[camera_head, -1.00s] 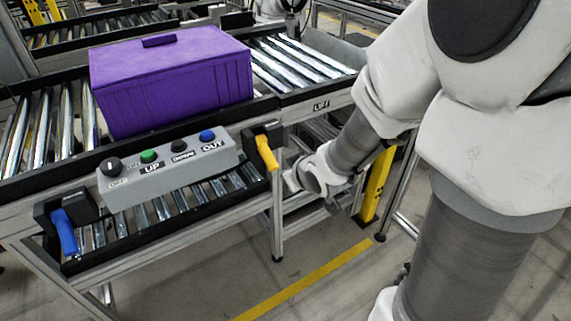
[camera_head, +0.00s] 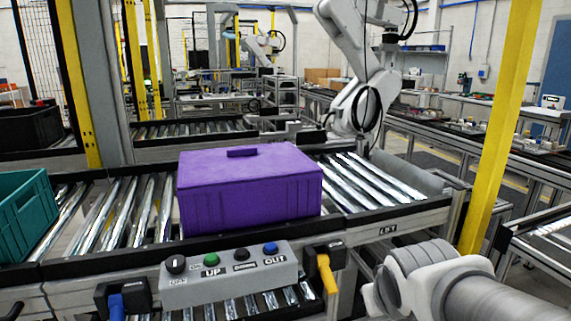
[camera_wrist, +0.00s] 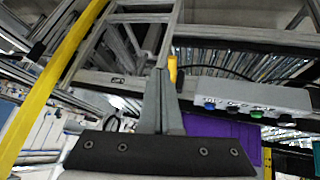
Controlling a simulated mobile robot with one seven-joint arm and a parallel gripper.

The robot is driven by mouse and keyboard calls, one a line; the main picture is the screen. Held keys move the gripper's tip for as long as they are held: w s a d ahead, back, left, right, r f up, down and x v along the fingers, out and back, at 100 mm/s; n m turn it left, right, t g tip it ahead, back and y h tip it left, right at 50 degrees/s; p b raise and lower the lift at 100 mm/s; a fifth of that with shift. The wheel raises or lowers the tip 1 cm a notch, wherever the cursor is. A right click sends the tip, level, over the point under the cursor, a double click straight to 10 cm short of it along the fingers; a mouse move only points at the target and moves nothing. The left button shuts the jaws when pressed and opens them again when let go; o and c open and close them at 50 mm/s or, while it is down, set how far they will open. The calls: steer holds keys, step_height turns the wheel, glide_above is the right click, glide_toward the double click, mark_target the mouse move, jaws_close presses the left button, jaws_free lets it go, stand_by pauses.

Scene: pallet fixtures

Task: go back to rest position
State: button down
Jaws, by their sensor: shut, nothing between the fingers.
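My gripper (camera_wrist: 160,75) shows in the wrist view with its two grey fingers together and nothing between them. In the head view my arm (camera_head: 430,280) is at the lower right, beside the front corner of the conveyor, and the fingers cannot be made out. In the wrist view the control box (camera_wrist: 255,100) lies to the right of the fingers, and a yellow handle (camera_wrist: 172,68) shows just behind the fingertips. I cannot see the gripper touching anything.
A purple lidded box (camera_head: 250,195) sits on the roller conveyor (camera_head: 370,185). The button box (camera_head: 228,272) is at its front, with a yellow handle (camera_head: 327,275) and a blue handle (camera_head: 117,306). A yellow post (camera_head: 500,130) stands at right. A teal crate (camera_head: 25,210) is at left.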

steer(key=s+a+r+m+g+y, duration=0.1)
steer(key=s+a+r, duration=0.15)
steer(key=s, duration=0.75)
step_height(320, 180, up, 14)
steer(key=p, duration=1.4)
steer(key=shift+d+g, duration=0.3)
steer(key=shift+d, duration=0.05)
steer(key=shift+a, duration=0.1)
